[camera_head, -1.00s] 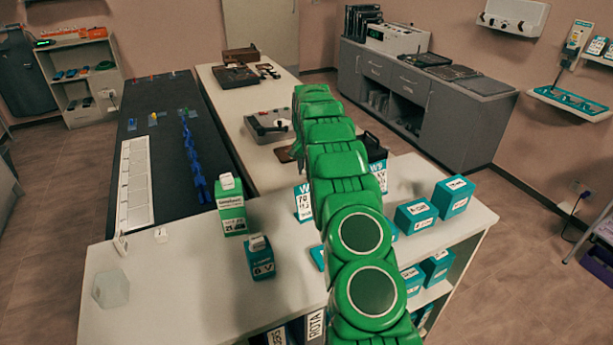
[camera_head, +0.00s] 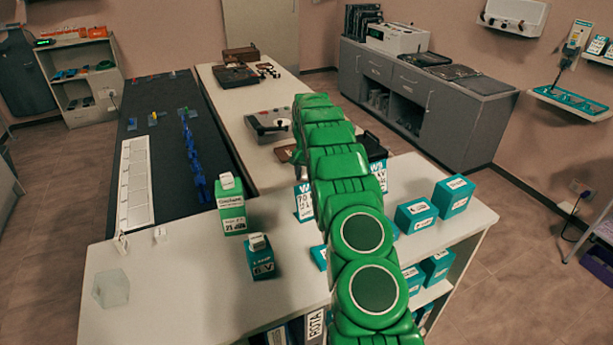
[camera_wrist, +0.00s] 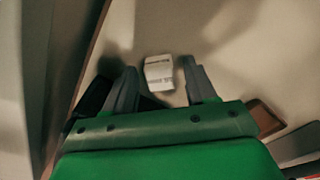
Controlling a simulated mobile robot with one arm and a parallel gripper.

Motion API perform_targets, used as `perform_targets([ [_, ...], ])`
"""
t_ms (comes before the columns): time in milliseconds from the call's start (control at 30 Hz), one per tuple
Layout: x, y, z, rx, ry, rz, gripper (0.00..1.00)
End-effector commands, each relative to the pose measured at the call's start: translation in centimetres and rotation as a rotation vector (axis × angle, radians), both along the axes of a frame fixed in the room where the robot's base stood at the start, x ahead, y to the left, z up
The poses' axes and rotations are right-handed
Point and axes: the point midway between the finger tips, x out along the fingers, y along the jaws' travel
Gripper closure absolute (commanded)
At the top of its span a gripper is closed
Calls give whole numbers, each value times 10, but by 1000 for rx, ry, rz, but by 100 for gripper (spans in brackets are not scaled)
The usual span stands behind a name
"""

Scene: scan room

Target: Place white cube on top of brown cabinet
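A small white block with dark print (camera_wrist: 158,72) shows in the wrist view on a pale surface, between and just beyond my fingertips. I cannot tell whether it is a full cube. My gripper (camera_wrist: 160,75) is open, with a gap on each side of the block. In the head view my green arm reaches away over the counter and hides its own gripper. Small white pieces (camera_head: 160,234) and (camera_head: 121,242) lie at the near counter's left. I cannot make out a brown cabinet; a brown case (camera_head: 241,55) stands on the far white table.
Green (camera_head: 231,208) and teal (camera_head: 260,258) boxes and a translucent block (camera_head: 110,289) stand on the near white counter (camera_head: 190,300). More teal boxes (camera_head: 453,196) stand right of my arm. A grey cabinet (camera_head: 430,95) stands behind. A dark tray-like object (camera_wrist: 95,97) lies by my left finger.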

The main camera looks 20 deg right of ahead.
Motion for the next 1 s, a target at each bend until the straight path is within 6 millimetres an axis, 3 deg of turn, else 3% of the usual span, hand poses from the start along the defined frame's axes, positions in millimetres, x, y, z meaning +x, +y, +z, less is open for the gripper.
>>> perform_targets([
  [367, 0, 0, 12, 0, 0, 0, 44],
  [1000, 1, 0, 115, -1, -6, 0, 44],
])
